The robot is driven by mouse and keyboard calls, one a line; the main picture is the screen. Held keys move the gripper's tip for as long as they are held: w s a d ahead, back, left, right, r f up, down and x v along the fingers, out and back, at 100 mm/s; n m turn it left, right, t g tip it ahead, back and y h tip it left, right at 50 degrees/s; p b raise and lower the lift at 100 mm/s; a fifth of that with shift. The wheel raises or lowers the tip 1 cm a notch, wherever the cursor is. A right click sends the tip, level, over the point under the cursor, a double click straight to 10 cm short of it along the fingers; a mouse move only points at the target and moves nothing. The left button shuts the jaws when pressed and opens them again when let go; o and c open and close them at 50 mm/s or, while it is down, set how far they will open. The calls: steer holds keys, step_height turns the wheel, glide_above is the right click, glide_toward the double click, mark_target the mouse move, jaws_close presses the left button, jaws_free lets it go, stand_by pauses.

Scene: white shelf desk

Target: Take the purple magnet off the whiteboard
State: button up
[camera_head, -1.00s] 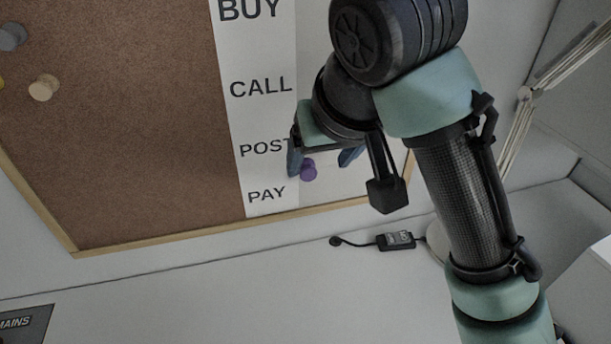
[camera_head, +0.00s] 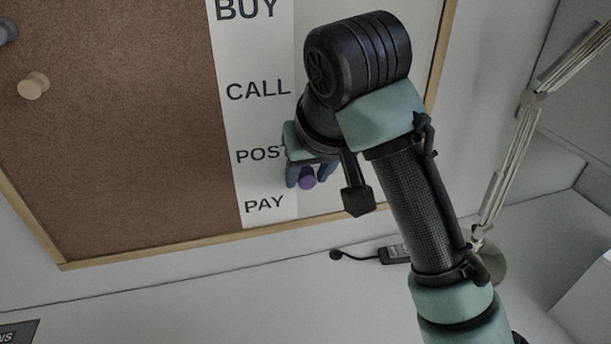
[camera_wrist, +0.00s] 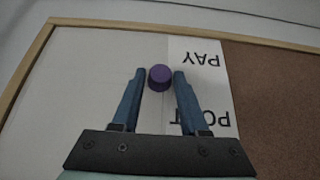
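The purple magnet (camera_head: 306,179) is on the white part of the board, beside the words POST and PAY. It also shows in the wrist view (camera_wrist: 160,77), where it is a round, dark purple knob. My gripper (camera_wrist: 160,73) has its two blue fingers on either side of the magnet, with the tips about level with it. A narrow gap shows on each side, so the fingers are not visibly touching it. In the head view my gripper (camera_head: 310,174) is at the whiteboard (camera_wrist: 80,80), partly hidden by my wrist.
A cork board (camera_head: 120,130) with a tan pin (camera_head: 33,86) fills the left, next to the lettered white strip (camera_head: 262,120). A wooden frame (camera_head: 150,249) edges the board. A lamp arm (camera_head: 513,150) stands at the right. A black adapter (camera_head: 393,254) lies below the board.

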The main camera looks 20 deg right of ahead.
jaws_close()
steer(key=shift+r, duration=0.1)
